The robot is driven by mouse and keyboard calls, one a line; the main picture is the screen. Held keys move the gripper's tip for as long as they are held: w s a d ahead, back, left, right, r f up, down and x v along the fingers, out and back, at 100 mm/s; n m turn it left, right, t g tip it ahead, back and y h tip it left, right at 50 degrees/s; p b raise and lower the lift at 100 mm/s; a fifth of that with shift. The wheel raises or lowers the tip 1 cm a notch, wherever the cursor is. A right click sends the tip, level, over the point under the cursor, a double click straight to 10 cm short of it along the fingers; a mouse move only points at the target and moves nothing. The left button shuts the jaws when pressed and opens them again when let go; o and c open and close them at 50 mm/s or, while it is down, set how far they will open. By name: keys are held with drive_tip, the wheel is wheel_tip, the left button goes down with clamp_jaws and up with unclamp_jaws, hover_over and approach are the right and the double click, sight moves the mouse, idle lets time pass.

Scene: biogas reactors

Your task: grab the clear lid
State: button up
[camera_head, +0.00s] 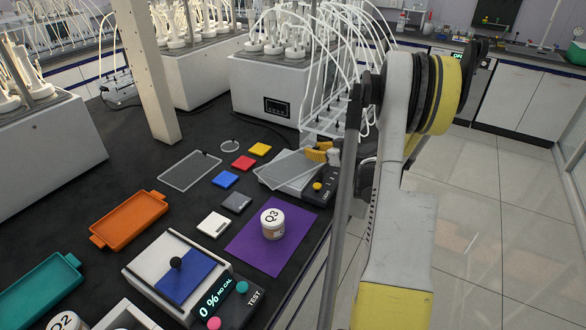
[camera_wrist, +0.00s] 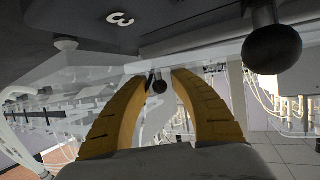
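A clear rectangular lid (camera_head: 281,170) lies slightly askew over a grey device with a yellow knob, at the far right of the bench in the head view. My gripper (camera_head: 317,153) has yellow fingers and is at the right end of this lid, low over the device. In the wrist view my fingertips (camera_wrist: 163,73) are close together with a narrow gap, beside a pale translucent surface. A small black ball (camera_wrist: 160,87) shows between the fingers. I cannot tell whether they hold anything. Another clear rectangular sheet (camera_head: 189,171) lies flat on the dark bench to the left.
A white jar marked Q3 (camera_head: 273,222) stands on a purple mat (camera_head: 248,248). Coloured squares, an orange tray (camera_head: 130,220) and a teal tray (camera_head: 42,287) lie leftward. A box with a black knob (camera_head: 176,262) is in front. A pale post (camera_head: 148,75) rises behind.

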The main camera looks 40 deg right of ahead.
clamp_jaws()
drive_tip(key=shift+r, duration=0.1)
